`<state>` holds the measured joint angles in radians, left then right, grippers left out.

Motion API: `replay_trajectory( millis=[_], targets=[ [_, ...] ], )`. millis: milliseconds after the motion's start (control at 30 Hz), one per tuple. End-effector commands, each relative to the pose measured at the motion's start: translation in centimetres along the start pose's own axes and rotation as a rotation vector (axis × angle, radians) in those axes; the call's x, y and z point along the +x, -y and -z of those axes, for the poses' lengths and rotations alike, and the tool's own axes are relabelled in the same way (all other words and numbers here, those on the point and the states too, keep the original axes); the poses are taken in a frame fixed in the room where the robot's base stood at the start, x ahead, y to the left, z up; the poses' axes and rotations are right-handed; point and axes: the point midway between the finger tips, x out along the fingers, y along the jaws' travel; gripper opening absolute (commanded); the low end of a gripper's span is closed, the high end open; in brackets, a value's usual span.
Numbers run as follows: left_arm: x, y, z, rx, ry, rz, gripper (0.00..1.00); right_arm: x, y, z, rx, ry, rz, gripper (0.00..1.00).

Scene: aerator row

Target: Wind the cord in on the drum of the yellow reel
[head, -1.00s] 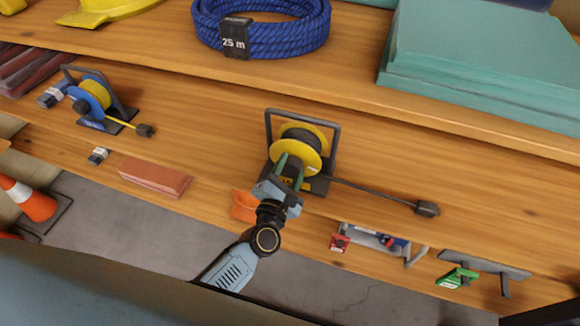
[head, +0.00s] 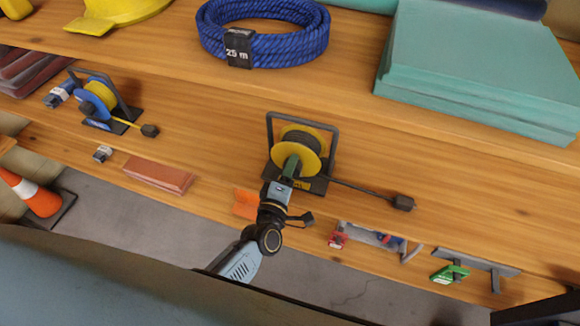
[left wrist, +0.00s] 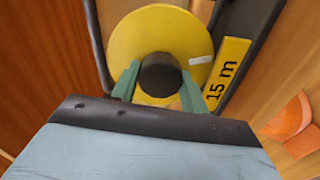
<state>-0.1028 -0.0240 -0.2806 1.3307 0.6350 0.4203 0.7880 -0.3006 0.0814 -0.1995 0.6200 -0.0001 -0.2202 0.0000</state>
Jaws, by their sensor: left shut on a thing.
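The yellow reel (head: 312,158) stands in a black frame in the middle of the wooden shelf. Its dark cord (head: 360,187) runs out to the right along the board and ends in a black plug (head: 403,203). My left gripper (head: 290,170) is at the front of the drum. In the left wrist view its green fingers lie on both sides of a dark round knob (left wrist: 160,77) on the yellow drum face (left wrist: 155,32), and it is shut on this knob. A "15 m" label (left wrist: 226,75) shows beside the drum. My right gripper is out of view.
A blue reel (head: 97,100) with yellow cord stands at left, near a brick-red block (head: 160,174). An orange item (head: 246,203) lies close to my left wrist. Clamps (head: 450,272) lie at right. A blue rope coil (head: 262,38) and teal slabs (head: 480,70) are on the board above.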

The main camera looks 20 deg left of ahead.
Motion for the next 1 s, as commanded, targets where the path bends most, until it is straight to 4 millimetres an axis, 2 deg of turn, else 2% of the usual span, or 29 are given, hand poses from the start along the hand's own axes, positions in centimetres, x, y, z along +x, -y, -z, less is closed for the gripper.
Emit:
replay_trajectory(
  millis=[600, 1000],
  targets=[
    [0.0, -0.2, -0.1, 0.566, 0.001, 0.002, 0.22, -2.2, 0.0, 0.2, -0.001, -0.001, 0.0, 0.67],
    [-0.1, -0.1, -0.1, 0.786, 0.002, 0.002, 0.22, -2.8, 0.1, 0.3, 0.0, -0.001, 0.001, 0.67]
  ],
)
